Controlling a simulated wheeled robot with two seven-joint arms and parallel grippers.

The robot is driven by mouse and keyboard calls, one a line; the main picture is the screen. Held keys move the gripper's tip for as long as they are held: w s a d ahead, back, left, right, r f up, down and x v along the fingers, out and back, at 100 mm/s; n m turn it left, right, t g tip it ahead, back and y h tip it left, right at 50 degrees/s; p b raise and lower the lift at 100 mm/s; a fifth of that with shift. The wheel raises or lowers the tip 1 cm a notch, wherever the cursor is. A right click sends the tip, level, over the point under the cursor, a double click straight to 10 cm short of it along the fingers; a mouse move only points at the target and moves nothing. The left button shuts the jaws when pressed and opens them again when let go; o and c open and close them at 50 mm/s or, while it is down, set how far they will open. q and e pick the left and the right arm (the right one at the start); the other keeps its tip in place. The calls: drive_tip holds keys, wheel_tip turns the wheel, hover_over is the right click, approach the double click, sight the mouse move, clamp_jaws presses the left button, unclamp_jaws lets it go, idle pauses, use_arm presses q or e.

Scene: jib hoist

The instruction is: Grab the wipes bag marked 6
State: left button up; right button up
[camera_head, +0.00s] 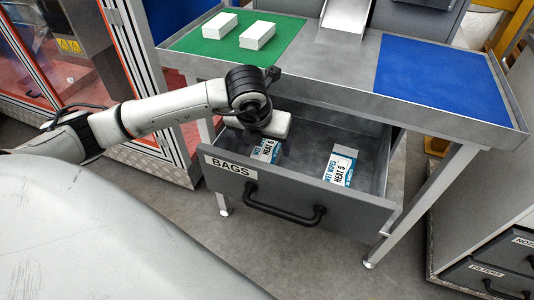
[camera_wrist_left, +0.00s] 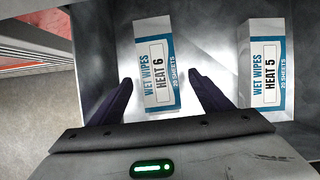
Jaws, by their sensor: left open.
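The wipes bag marked 6 (camera_head: 265,151) lies in the open drawer marked BAGS (camera_head: 291,203), partly hidden under my left gripper (camera_head: 265,136) in the head view. In the left wrist view this white and blue bag (camera_wrist_left: 157,68) reads "WET WIPES HEAT 6". My left gripper (camera_wrist_left: 157,95) is open, with one finger on each side of the bag's lower part. I cannot tell whether the fingers touch it. A second bag, marked HEAT 5 (camera_head: 339,168), lies to the right in the same drawer and also shows in the left wrist view (camera_wrist_left: 266,70). My right gripper is not in view.
The drawer has a black handle (camera_head: 285,208) at its front. Above it is a metal bench (camera_head: 335,75) with a green mat (camera_head: 215,50) bearing two white blocks (camera_head: 239,30) and a blue mat (camera_head: 440,82). Another drawer cabinet (camera_head: 487,277) stands at lower right.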

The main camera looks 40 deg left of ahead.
sight(267, 149)
use_arm(q)
drive_tip(key=x, duration=0.4)
drive_tip(key=shift+a, duration=0.15)
drive_tip(key=c, duration=1.1)
